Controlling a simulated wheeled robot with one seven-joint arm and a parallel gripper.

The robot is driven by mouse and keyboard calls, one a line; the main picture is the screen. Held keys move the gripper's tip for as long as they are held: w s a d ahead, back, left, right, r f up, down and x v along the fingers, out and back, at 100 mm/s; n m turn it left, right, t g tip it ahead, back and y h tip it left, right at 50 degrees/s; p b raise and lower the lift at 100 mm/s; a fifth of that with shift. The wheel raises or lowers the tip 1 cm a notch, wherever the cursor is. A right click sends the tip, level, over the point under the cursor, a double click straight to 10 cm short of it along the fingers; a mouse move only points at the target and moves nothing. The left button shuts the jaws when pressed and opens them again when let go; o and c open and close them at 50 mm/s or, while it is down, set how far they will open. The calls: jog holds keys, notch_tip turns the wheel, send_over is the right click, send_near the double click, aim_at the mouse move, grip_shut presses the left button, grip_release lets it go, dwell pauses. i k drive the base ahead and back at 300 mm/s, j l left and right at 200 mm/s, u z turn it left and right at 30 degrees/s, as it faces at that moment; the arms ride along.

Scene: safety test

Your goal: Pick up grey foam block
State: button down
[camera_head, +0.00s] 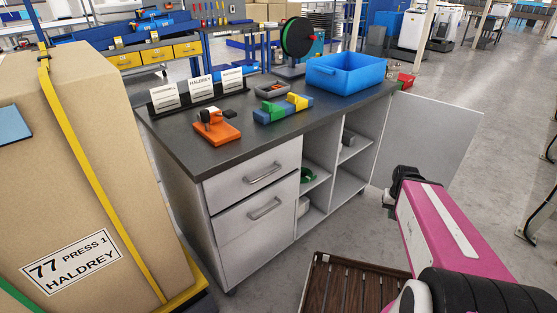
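I cannot tell for sure which thing is the grey foam block. A small grey block-like thing (348,138) sits on the upper shelf of the cabinet's open right side, partly in shade. Another pale grey thing (303,207) lies low in the left open compartment. On the dark worktop is a shallow grey tray-like piece (273,90). My pink arm reaches in from the lower right. The dark end of it, where my gripper (397,184) seems to be, is right of the cabinet, apart from all of these. Its fingers do not show clearly.
The worktop (185,152) holds an orange tool stand (216,131), a blue, green and yellow block piece (283,108), white label cards and a blue bin (346,73). A large carton (90,150) stands left. A slatted brown surface (350,287) is below. Open floor lies right.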

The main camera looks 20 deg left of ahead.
aim_at(348, 138)
jog(key=i+l+u, duration=0.1)
jog(key=i+l, duration=1.1)
jog(key=i+u, duration=0.1)
jog(key=u, duration=0.35)
jog(key=l+u, duration=0.15)
jog(key=u, duration=0.25)
jog(key=i+l+u, duration=0.15)
jog(key=u, duration=0.3)
jog(key=z, duration=0.25)
jog(key=j+u, duration=0.1)
jog(key=j, duration=0.7)
jog(key=k, duration=0.1)
